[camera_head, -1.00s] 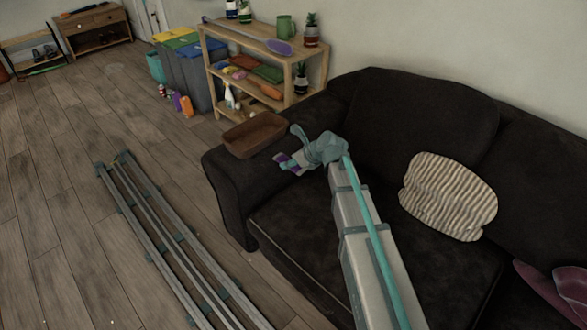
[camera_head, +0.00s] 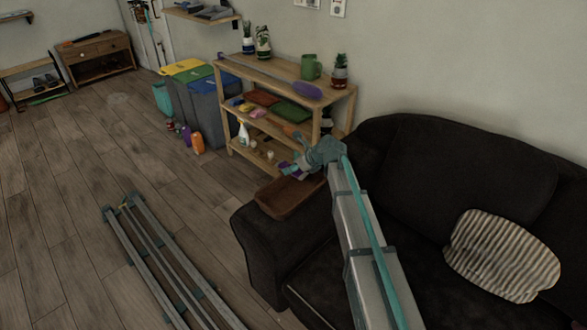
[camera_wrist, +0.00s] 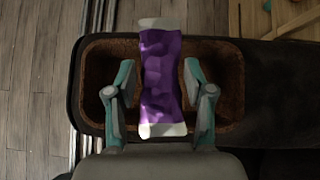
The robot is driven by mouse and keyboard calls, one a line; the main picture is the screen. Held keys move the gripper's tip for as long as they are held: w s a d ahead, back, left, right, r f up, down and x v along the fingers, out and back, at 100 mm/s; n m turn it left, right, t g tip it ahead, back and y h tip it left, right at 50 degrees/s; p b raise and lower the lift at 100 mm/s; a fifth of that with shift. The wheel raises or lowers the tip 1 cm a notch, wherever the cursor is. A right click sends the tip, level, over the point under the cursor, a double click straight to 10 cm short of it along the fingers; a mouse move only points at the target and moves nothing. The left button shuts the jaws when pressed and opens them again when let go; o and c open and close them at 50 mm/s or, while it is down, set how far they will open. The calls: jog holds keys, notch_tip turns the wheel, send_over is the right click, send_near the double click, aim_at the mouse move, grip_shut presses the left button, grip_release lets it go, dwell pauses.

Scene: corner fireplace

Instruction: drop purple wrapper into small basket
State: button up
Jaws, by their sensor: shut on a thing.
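The purple wrapper (camera_wrist: 161,75), with white ends, is held between the two teal-grey fingers of my gripper (camera_wrist: 160,92). In the head view the wrapper (camera_head: 287,170) shows small at the tip of my gripper (camera_head: 299,166). The small basket (camera_head: 281,206) is a brown, open, rectangular tray on the sofa's left armrest. In the wrist view the basket (camera_wrist: 234,88) lies beneath the wrapper and fingers, with its walls to both sides. The wrapper covers the middle of the basket. The exact height above it is hard to tell.
A dark sofa (camera_head: 470,190) with a striped cushion (camera_head: 500,255) is at right. A wooden shelf (camera_head: 335,95) with plants, a green mug and bottles stands close behind the basket. Recycling bins (camera_head: 205,100) are left of it.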

jog(key=shift+s+d+f+b, duration=0.1)
jog(key=shift+f+b, duration=0.4)
jog(key=shift+f, duration=0.05)
notch_tip(320, 180, down, 5)
jog(key=b, duration=0.4)
jog(key=shift+b, duration=0.4)
jog(key=shift+r, duration=0.1)
jog(key=o, duration=0.8)
